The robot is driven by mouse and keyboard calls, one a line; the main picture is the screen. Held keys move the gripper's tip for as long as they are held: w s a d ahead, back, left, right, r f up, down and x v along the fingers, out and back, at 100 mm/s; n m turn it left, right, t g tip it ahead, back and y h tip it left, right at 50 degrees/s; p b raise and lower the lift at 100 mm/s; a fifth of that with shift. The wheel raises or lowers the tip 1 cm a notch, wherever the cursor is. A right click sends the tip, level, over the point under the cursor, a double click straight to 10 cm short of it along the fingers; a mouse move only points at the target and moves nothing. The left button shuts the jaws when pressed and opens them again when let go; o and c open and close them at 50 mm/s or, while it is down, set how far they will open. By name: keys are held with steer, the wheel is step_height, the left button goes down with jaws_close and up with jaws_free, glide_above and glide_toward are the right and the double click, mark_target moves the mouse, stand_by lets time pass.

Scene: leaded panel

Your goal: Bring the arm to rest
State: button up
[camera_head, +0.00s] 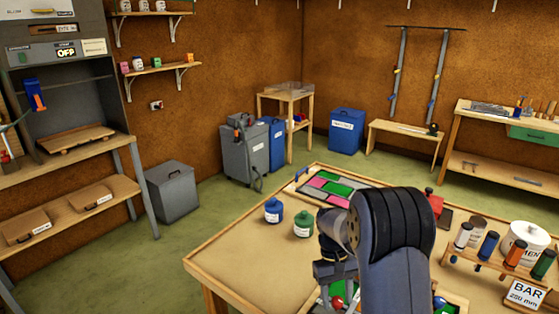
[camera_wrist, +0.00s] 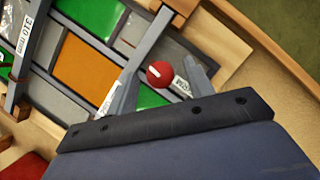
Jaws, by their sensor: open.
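My gripper (camera_wrist: 163,78) is open in the wrist view, its two fingers spread apart. A red ball-shaped knob (camera_wrist: 160,74) with a white mark shows in the gap between the fingers; I cannot tell whether they touch it. Below the gripper is a leaded panel with green (camera_wrist: 94,14), orange (camera_wrist: 84,62) and grey pieces between grey strips. In the head view my arm reaches over the workbench (camera_head: 215,267), with my gripper (camera_head: 338,285) low at the front. The red knob (camera_head: 338,302) shows there too. My arm hides much of the panel.
On the bench stand a blue jar (camera_head: 273,211), a green jar (camera_head: 303,224), a coloured glass board (camera_head: 335,188) and a rack of several capped tubes (camera_head: 487,246). A white pot (camera_head: 525,243) is at the right. Green floor (camera_head: 225,205) is clear left of the bench.

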steer(key=m+y, duration=0.1)
steer(key=m, duration=0.1)
steer(key=m+y, duration=0.1)
steer(key=m, duration=0.2)
steer(key=shift+d+m, duration=0.2)
steer(key=shift+m, duration=0.1)
steer(key=m, duration=0.2)
steer(key=m+y, duration=0.1)
steer(key=m, duration=0.1)
steer(key=shift+d+t+y, duration=0.1)
steer(key=shift+t+y, duration=0.2)
steer(key=shift+s, duration=0.1)
